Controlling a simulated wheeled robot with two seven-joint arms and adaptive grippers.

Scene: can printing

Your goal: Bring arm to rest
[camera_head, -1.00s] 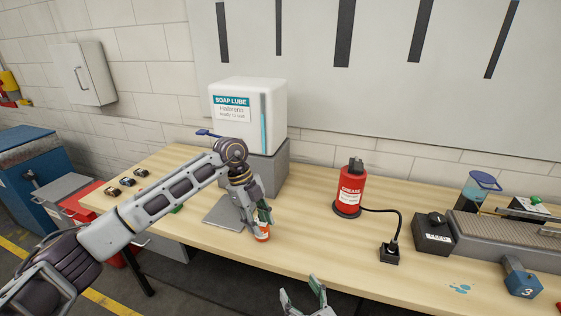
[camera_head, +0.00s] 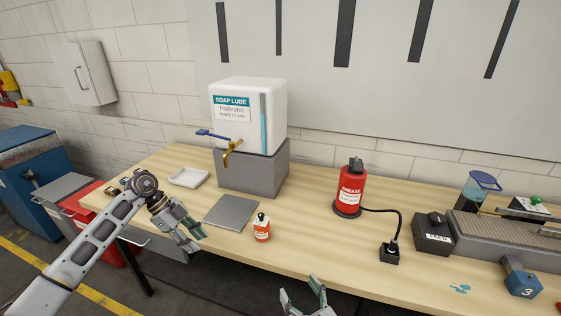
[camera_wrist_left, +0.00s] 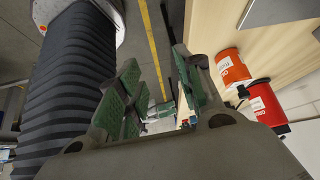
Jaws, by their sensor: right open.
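My left gripper (camera_head: 191,237) is at the left front edge of the table in the head view. Its fingers are spread and empty. In the left wrist view the fingers (camera_wrist_left: 160,95) stand apart with only floor and background between them. A small orange-and-white can (camera_head: 262,228) with a dark top stands upright on the table, to the right of my left gripper and apart from it. My right gripper (camera_head: 304,298) shows at the bottom edge of the head view, with its fingers apart and nothing between them.
A white soap lube dispenser (camera_head: 250,115) with a brass tap sits on a grey block (camera_head: 253,168). A grey plate (camera_head: 231,211) and a white tray (camera_head: 188,178) lie near it. A red degreaser can (camera_head: 350,190) stands mid-table. A feed box (camera_head: 433,234) is at right.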

